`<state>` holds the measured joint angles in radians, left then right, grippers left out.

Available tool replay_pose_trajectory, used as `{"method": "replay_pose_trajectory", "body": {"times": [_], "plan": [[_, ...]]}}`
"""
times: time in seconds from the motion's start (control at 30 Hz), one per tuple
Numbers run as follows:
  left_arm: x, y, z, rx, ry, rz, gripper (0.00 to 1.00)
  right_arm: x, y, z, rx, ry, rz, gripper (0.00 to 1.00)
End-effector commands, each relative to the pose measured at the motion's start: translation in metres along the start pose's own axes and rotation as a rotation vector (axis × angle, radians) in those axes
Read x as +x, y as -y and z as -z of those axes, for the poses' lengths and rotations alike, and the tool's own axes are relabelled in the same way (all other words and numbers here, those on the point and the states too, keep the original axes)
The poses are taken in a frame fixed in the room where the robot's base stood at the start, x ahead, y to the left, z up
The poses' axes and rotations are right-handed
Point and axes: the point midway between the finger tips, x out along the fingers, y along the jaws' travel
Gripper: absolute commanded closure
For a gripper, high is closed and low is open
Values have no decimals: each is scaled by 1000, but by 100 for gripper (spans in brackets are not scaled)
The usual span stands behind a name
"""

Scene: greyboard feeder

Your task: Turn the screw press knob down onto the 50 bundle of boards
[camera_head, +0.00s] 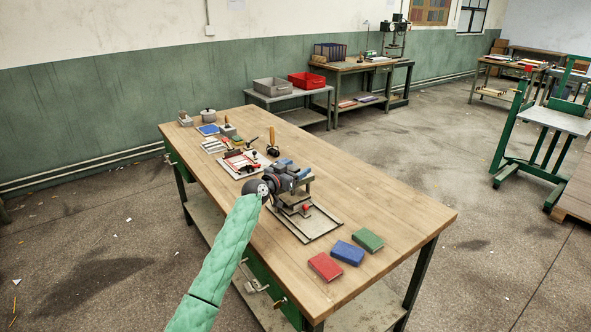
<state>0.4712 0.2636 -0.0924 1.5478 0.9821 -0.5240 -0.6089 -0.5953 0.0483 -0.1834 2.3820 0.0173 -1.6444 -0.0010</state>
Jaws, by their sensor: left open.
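My left gripper (294,168) is open, with its fingers over the metal press (295,197) on the long wooden workbench (395,209). The press stands on a pale board (322,224), and a small red knob (306,208) shows low on its front. My gripper and wrist cover much of the press, so its top knob and any boards clamped under it are hidden. I cannot tell whether the fingers touch the knob. No bundle marked 50 can be made out. My right gripper is out of view.
Red (325,266), blue (347,252) and green (367,240) blocks lie near the bench's front right corner. A white board with red marks (243,163), a wooden-handled tool (272,142) and a pot (208,115) are farther back. The bench's right side is mostly clear.

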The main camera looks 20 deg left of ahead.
Motion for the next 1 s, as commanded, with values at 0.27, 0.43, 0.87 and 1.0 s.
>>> {"method": "replay_pose_trajectory", "body": {"times": [0.27, 0.43, 0.87, 1.0], "plan": [[-38, 1, -4, 2, 1, 1, 34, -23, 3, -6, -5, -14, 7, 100], [-61, 2, -2, 2, 0, 2, 34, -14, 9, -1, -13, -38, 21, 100], [-76, 2, 0, 0, 0, 2, 34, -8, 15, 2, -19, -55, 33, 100], [-76, 2, 0, 0, 0, 2, 34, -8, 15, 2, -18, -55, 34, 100]]}}
